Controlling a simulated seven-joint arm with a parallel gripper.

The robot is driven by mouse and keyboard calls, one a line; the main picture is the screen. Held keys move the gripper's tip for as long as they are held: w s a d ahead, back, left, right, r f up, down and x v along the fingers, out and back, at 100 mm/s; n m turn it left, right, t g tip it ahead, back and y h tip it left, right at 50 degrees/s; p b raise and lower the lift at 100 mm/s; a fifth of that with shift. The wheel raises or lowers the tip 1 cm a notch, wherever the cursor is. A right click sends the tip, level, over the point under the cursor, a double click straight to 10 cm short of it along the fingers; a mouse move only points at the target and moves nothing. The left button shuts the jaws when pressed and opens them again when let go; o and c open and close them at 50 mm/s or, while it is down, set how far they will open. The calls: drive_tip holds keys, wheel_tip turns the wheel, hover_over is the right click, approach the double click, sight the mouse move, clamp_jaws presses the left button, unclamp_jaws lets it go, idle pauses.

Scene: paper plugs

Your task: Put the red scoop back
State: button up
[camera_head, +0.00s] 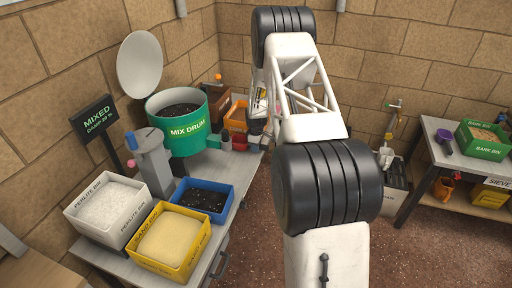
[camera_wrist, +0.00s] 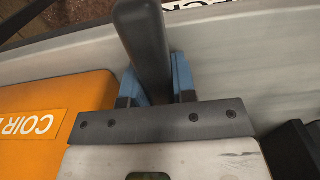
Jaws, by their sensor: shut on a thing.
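In the wrist view, the blue fingers of my gripper (camera_wrist: 157,82) are shut on a dark grey bar (camera_wrist: 145,35), which looks like a handle. The rest of the held thing is out of that view, so I cannot tell for sure that it is the red scoop. In the head view, a small red piece (camera_head: 240,143) shows at the bench's right edge, right of the green mix drum (camera_head: 180,123). It may be the scoop. My gripper is mostly hidden there behind my arm.
An orange coir bin (camera_wrist: 50,115) sits left of my gripper in the wrist view. Perlite (camera_head: 108,209), sand (camera_head: 171,240) and blue (camera_head: 202,200) bins stand at the bench's near end. A purple scoop (camera_head: 444,142) lies near the bark bin (camera_head: 483,140) on the right table.

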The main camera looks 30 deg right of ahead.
drive_tip(key=o, duration=0.9)
drive_tip(key=shift+r, duration=0.1)
wheel_tip(320, 180, up, 12)
drive_tip(key=shift+r, duration=0.1)
idle(0.7)
